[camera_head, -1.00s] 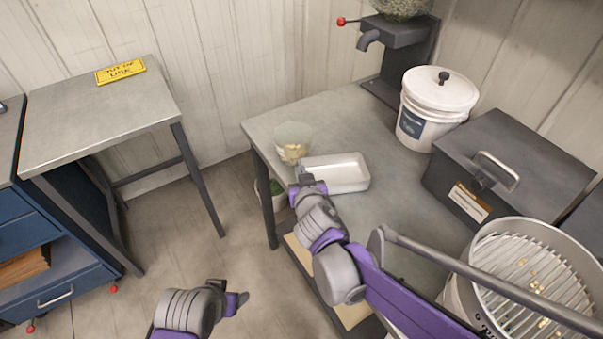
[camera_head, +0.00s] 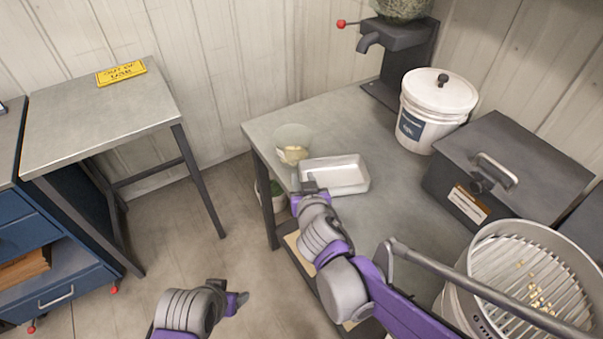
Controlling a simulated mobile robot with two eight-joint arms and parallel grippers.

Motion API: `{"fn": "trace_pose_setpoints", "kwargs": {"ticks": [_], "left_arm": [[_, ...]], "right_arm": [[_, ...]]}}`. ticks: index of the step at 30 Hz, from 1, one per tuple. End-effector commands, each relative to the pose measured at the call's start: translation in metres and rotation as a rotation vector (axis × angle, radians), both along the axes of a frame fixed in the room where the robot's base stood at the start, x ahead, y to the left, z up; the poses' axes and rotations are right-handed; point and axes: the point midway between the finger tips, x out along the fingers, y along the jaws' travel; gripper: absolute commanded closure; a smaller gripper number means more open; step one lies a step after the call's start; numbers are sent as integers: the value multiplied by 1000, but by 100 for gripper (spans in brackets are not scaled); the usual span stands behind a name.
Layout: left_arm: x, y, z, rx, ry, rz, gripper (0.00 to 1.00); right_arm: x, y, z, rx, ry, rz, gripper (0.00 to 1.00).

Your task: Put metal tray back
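The metal tray (camera_head: 345,176) is a shallow, light, rectangular pan on the grey table (camera_head: 390,215), near its left front edge. It looks empty. My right gripper (camera_head: 309,184) is at the tray's near left corner. Its fingers are small and partly hidden by the wrist, so I cannot tell whether they are open, shut or touching the rim. My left gripper (camera_head: 238,300) is low at the bottom of the view, over the floor and away from the table. Its finger gap is not clear.
A clear cup with pale contents (camera_head: 292,150) stands just left of the tray. A white lidded bucket (camera_head: 435,115), a dark metal box (camera_head: 510,165) and a slatted sieve drum (camera_head: 530,275) take up the right side. Another table (camera_head: 100,115) with a yellow sign (camera_head: 121,73) stands left.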

Motion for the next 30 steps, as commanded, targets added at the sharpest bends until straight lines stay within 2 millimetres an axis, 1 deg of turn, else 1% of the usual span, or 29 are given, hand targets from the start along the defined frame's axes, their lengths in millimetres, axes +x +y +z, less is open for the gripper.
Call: {"fn": "trace_pose_setpoints", "kwargs": {"ticks": [1, 6, 9, 12, 18, 27, 30], "left_arm": [[0, 0, 4, 0, -1, 0, 32], [1, 0, 12, 0, -4, 0, 32], [1, 0, 16, 0, -5, 0, 32], [1, 0, 19, 0, -6, 0, 32], [2, 0, 21, 0, -7, 0, 32], [2, 0, 21, 0, -7, 0, 32], [2, 0, 27, 0, -9, 0, 32]], "right_arm": [[-11, -2, 6, 0, 0, 1, 67], [-44, -10, 20, 0, -1, 2, 67], [-60, -13, 26, 0, -1, 2, 67], [-71, -16, 31, 1, -1, 2, 67], [-82, -19, 35, 0, 0, 1, 67], [-82, -19, 35, 0, 0, 1, 67], [-82, -19, 41, 0, -2, 0, 67]]}}
